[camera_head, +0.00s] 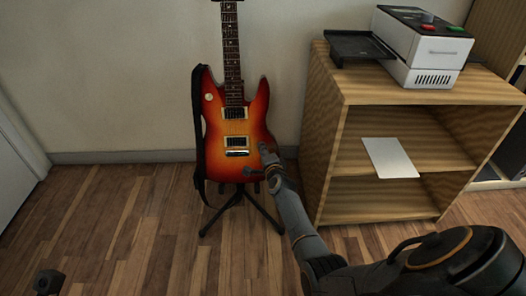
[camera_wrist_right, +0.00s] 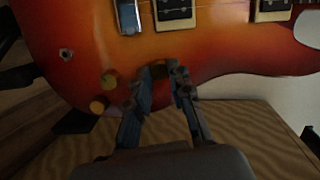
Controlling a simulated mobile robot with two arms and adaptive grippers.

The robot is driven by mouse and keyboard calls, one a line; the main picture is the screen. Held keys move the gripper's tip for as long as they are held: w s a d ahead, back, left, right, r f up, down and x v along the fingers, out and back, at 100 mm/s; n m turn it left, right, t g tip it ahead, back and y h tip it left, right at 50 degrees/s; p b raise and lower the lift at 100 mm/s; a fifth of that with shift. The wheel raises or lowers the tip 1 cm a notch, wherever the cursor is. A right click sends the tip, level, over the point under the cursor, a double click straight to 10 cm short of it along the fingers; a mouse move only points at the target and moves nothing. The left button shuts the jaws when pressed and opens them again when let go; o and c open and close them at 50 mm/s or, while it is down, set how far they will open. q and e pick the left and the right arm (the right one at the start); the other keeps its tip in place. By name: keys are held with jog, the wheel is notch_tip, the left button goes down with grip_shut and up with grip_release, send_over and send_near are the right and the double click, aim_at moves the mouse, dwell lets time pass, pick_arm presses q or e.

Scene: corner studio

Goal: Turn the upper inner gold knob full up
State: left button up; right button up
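A red-orange sunburst electric guitar (camera_head: 210,150) stands upright on a black stand (camera_head: 237,200) against the wall. The right wrist view shows its body (camera_wrist_right: 85,40) close up, with gold knobs near the lower edge. Two knobs, one (camera_wrist_right: 109,80) and another (camera_wrist_right: 97,106), lie left of my fingers. A darker knob (camera_wrist_right: 158,70) shows between and just beyond the fingertips; contact is unclear. My right gripper (camera_wrist_right: 157,82) has its fingers apart at the guitar's face; in the head view the gripper (camera_head: 266,157) is at the body's lower right. My left gripper (camera_head: 48,282) barely shows at bottom left.
The wooden floor (camera_head: 120,230) at left is clear.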

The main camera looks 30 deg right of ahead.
jog(key=o, duration=0.5)
jog(key=shift+f, duration=0.1)
jog(key=shift+c, duration=0.2)
jog(key=v, duration=1.2)
